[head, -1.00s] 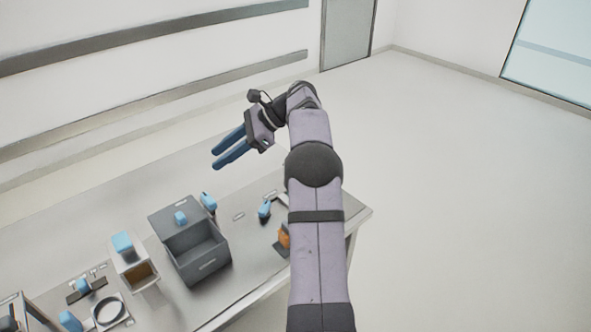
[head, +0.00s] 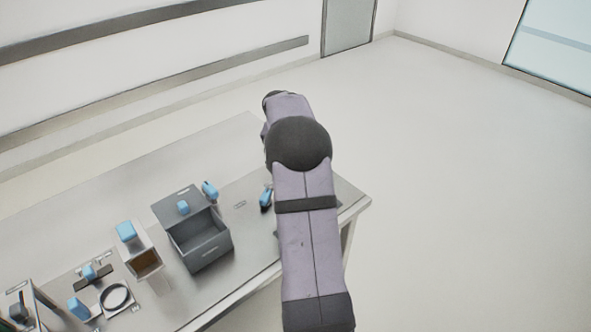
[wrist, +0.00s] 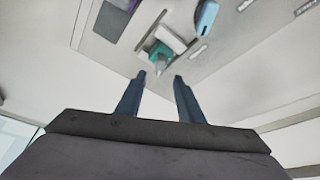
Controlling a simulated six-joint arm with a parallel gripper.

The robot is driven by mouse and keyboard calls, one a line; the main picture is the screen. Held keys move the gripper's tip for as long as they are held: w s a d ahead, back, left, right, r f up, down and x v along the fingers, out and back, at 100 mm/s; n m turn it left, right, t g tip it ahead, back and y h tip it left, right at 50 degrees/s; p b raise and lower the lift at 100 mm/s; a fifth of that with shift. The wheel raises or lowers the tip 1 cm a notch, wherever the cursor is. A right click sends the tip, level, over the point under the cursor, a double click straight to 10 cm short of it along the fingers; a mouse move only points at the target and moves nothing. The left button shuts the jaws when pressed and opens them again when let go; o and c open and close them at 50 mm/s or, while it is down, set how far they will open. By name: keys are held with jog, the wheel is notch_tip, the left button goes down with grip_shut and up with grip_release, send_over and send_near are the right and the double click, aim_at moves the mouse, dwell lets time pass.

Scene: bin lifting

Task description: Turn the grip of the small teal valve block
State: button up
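The small teal valve block (wrist: 159,52) shows in the wrist view, just beyond my fingertips, with a white part beside it and a small grey piece in front of it. Which part of it is the grip is too small to tell. My gripper (wrist: 160,76) is open, its two blue fingers apart and nothing between them. The block lies ahead of the gap and looks apart from the fingers. In the head view my arm hides the gripper, and I cannot make out the teal block there.
A grey open bin (head: 205,245) with a raised lid stands mid-table. A blue-handled item (head: 266,198) sits beside my arm. A white box (head: 143,262) and a black ring (head: 114,297) are at left. The table's (head: 130,165) back strip is clear.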

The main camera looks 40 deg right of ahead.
jog(key=shift+f, duration=0.1)
jog(key=shift+p+x, duration=1.5)
jog(key=shift+x, duration=2.1)
grip_shut()
